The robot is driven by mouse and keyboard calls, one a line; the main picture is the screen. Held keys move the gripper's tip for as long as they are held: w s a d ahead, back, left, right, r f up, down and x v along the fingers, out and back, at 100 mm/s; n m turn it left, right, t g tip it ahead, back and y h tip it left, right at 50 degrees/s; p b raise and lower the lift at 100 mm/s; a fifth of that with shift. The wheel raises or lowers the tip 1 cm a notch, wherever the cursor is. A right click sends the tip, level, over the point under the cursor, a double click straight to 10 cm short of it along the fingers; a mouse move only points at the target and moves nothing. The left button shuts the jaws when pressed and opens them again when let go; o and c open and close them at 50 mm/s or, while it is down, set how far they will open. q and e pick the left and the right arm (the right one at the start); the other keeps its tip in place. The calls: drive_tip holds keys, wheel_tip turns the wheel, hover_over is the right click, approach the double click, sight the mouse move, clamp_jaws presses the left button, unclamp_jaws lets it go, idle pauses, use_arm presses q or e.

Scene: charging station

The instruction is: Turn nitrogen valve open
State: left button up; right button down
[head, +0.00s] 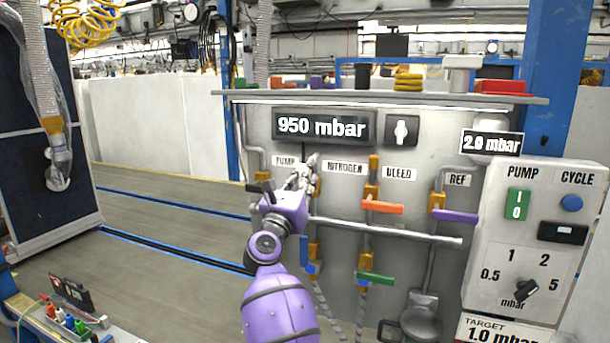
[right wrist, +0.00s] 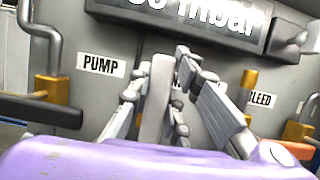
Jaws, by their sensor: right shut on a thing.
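My right gripper (head: 303,168) reaches up to the panel below the pressure display. It is at the upper brass valve beside the NITROGEN label (head: 345,167). In the right wrist view, my gripper's fingers (right wrist: 168,100) are shut around an upright, light grey bar (right wrist: 155,100), which I take to be the nitrogen valve's handle. The fingers hide most of the valve body and part of the label. A brass piece (head: 315,185) shows just behind the gripper. The left gripper is not in view.
The display (head: 322,127) reads 950 mbar. The pump valve's black handle (right wrist: 40,113) lies left of the gripper; the orange handle (head: 382,207) is to the right. A purple handle (head: 455,216), a green handle (head: 375,278) and a horizontal pipe (head: 400,233) are nearby.

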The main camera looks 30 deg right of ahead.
drive_tip(key=c, duration=1.8)
unclamp_jaws()
drive_tip(key=shift+c, duration=0.2)
drive_tip(key=shift+o, duration=1.3)
drive_tip(key=v, duration=1.2)
drive_tip(key=shift+f, duration=0.1)
